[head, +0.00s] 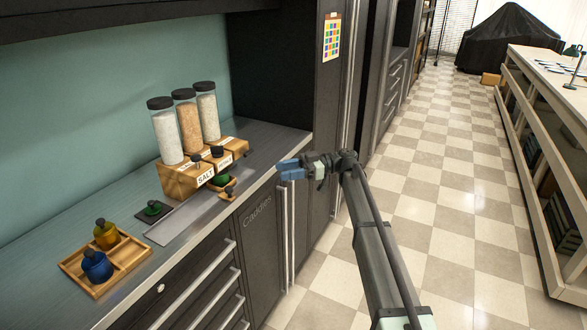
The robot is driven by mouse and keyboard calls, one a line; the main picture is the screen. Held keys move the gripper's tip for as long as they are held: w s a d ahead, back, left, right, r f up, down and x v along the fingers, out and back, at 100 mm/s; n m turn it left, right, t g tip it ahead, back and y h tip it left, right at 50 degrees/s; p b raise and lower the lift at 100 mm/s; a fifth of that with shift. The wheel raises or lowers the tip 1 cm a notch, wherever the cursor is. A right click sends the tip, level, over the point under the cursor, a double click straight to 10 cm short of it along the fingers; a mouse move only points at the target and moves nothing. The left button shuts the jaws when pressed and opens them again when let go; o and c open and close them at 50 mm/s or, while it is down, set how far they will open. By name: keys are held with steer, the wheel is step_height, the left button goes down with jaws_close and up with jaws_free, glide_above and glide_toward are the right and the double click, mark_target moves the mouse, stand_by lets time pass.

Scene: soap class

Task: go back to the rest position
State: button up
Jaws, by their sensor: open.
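My gripper (290,170) is in the head view, near the middle. Its blue fingers point left toward the counter, at about the counter's front edge in the picture. It is open, and I see nothing held in it. My arm runs from the lower right up to it.
The dark counter (268,140) holds a wooden stand (180,180) with three tall jars, one labelled salt. A wooden tray (138,250) carries a yellow bottle (106,236) and a blue bottle (96,267). The checkered floor (440,190) is clear; a shelf bench (520,110) stands right.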

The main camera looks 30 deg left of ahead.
steer(key=d+f+m+t+h, duration=0.35)
steer(key=f+m+t, duration=0.55)
steer(key=f+m, duration=0.75)
steer(key=s+d+f+m+t+h, duration=0.1)
steer(key=s+d+f+m+h, duration=0.2)
steer(key=d+f, duration=0.75)
steer(key=s+d+f+m+t+h, duration=0.2)
steer(key=s+d+f+m+h, duration=0.1)
steer(key=d+f, duration=0.75)
steer(key=s+d+f+m+g+h, duration=0.1)
steer(key=s+d+f+h, duration=0.1)
steer(key=s+d+f, duration=0.65)
steer(key=s+d+f+g+h, duration=0.15)
steer(key=s+d+f, duration=0.4)
steer(key=d, duration=0.65)
steer(key=s+d+f+m+g, duration=0.1)
steer(key=s+d, duration=0.3)
steer(key=s, duration=0.4)
steer(key=s+d+f+m+g, duration=0.1)
steer(key=s+d+f, duration=0.3)
steer(key=s, duration=0.4)
steer(key=s+d+f+m+g, duration=0.1)
steer(key=s+d+f, duration=0.2)
steer(key=s+d, duration=0.2)
steer(key=s, duration=0.2)
steer(key=shift+s+d, duration=0.3)
steer(key=shift+s, duration=0.1)
